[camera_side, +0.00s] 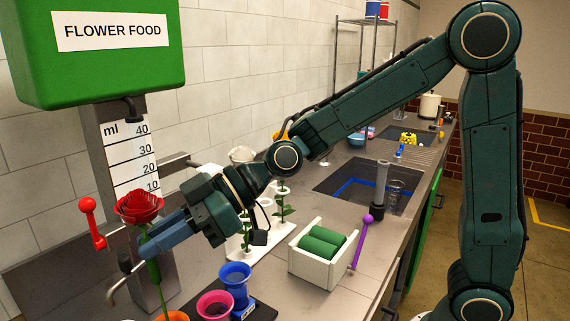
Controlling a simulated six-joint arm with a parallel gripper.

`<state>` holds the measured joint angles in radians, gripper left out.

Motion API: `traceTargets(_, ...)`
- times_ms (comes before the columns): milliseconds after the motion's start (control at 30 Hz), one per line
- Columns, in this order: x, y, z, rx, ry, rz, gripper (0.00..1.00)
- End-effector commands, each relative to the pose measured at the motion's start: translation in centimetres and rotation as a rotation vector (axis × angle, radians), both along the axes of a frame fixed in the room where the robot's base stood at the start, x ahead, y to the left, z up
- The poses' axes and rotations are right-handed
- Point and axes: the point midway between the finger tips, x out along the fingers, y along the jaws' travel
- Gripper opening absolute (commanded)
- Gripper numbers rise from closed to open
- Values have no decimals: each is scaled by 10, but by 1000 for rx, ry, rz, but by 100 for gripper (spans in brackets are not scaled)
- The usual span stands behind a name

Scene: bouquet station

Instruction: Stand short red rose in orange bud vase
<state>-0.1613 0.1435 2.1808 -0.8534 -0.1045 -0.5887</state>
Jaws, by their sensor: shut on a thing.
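The short red rose (139,206) is upright, its bloom just above my gripper (146,248). My blue fingers are shut on its green stem, which runs down below them. The orange bud vase (172,316) shows only its rim at the bottom edge of the picture; its body is cut off. The lower stem (156,285) reaches down to the vase's rim in the picture. I cannot tell whether the stem's end is inside the vase mouth or in front of it.
A pink vase (214,304) and a blue vase (236,283) stand right of the orange one. A green flower food dispenser (100,85) with a red lever (91,222) is close behind the rose. A white box (316,268) with green rolls and a sink (345,185) lie right.

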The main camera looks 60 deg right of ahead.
Motion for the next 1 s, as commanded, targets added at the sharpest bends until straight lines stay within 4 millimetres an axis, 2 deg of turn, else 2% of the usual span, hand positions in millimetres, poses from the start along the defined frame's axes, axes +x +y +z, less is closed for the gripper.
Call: traceTargets(1000,0,0,-11,0,1,0,0)
